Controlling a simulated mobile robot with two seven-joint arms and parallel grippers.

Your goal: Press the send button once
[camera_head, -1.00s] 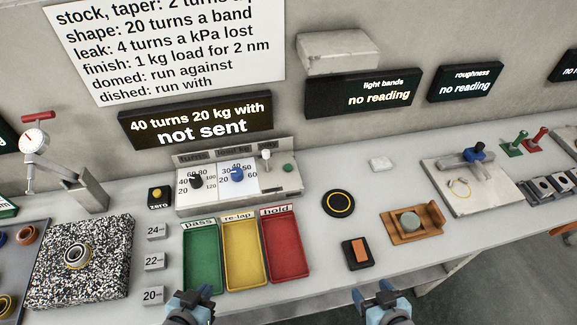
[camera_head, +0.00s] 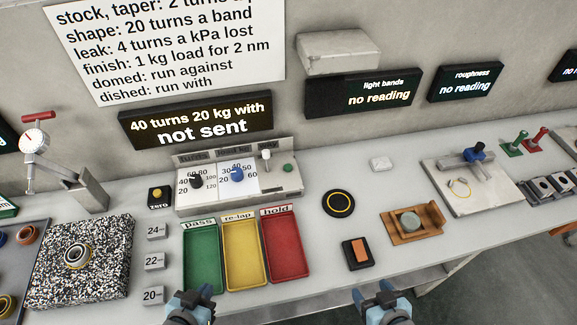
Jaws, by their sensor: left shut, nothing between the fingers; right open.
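The control box (camera_head: 216,201) stands at the back of the bench. It carries a black turns knob (camera_head: 196,181), a blue load knob (camera_head: 237,174), a white-tipped lever (camera_head: 266,157) and a small green button (camera_head: 288,168) at its right end. No send label on the green button is readable. The display (camera_head: 196,121) above reads "40 turns 20 kg with not sent". My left gripper (camera_head: 191,297) is shut and empty at the bottom edge, in front of the green tray. My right gripper (camera_head: 381,294) is open and empty at the bottom edge, right of it. Both are apart from the box.
Green (camera_head: 202,282), yellow (camera_head: 243,279) and red (camera_head: 286,272) trays lie before the box. A black-and-yellow zero button (camera_head: 158,194) stands left of it. A black round pad (camera_head: 338,204) and a wooden holder (camera_head: 424,232) lie to the right. Bench between box and pad is clear.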

